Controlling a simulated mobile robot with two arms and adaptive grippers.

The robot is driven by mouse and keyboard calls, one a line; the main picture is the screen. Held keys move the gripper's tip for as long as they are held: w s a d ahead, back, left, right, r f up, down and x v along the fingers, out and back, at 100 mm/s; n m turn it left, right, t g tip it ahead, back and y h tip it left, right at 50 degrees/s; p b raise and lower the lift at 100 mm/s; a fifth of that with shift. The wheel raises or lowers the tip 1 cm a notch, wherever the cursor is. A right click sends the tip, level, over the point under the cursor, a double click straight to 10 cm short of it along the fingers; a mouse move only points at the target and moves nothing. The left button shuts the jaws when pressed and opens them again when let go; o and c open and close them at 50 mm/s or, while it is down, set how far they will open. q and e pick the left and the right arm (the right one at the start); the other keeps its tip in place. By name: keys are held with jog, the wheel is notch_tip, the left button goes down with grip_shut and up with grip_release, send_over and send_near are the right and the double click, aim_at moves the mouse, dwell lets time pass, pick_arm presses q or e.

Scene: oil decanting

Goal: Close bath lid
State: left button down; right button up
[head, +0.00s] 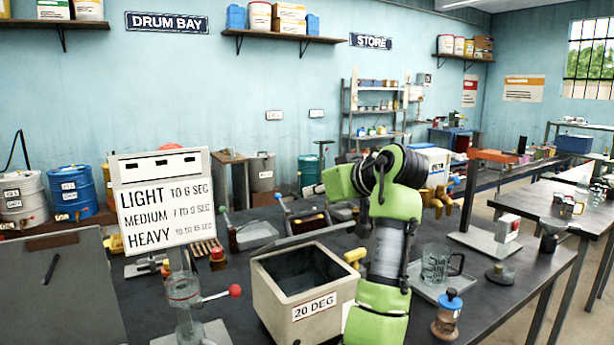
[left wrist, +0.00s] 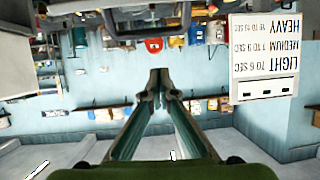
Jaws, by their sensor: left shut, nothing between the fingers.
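The bath is a beige box (head: 303,290) labelled "20 DEG", standing on the dark bench left of my green left arm. Its top is open and I see into its dark inside. A yellow handle (head: 355,256) shows at its right side, partly behind my arm; I cannot tell whether it belongs to the lid. The lid itself is not clear to see. In the left wrist view my left gripper (left wrist: 160,80) is shut and empty, its fingertips together. That view is upside down and shows the room ahead, not the bath. My right gripper is not in view.
A sign on a stand (head: 165,200) with a red-knobbed valve stands left of the bath. A glass jug (head: 437,263) on a tray and a small blue-capped bottle (head: 447,315) are right of my arm. Several tools lie behind the bath.

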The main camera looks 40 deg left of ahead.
pick_arm(q)
notch_tip(320, 180, up, 5)
jog(key=w+a+h+p, duration=0.1)
jog(key=a+h+p, duration=0.1)
jog(key=h+p, duration=0.3)
jog(key=shift+g, duration=0.3)
jog(key=a+f+p, duration=0.1)
jog(key=f+p, duration=0.2)
jog(key=w+a+f+p, duration=0.1)
jog(key=f+p, duration=0.1)
jog(key=f, duration=0.1)
jog(key=a+f+p, duration=0.1)
jog(key=f+p, duration=0.2)
jog(key=shift+w+f+p, duration=0.15)
jog(key=shift+p, duration=0.15)
jog(key=shift+d, duration=0.2)
jog(key=shift+f, duration=0.1)
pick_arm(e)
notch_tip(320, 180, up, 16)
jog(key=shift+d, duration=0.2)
pick_arm(q)
jog(key=shift+a+f, duration=0.15)
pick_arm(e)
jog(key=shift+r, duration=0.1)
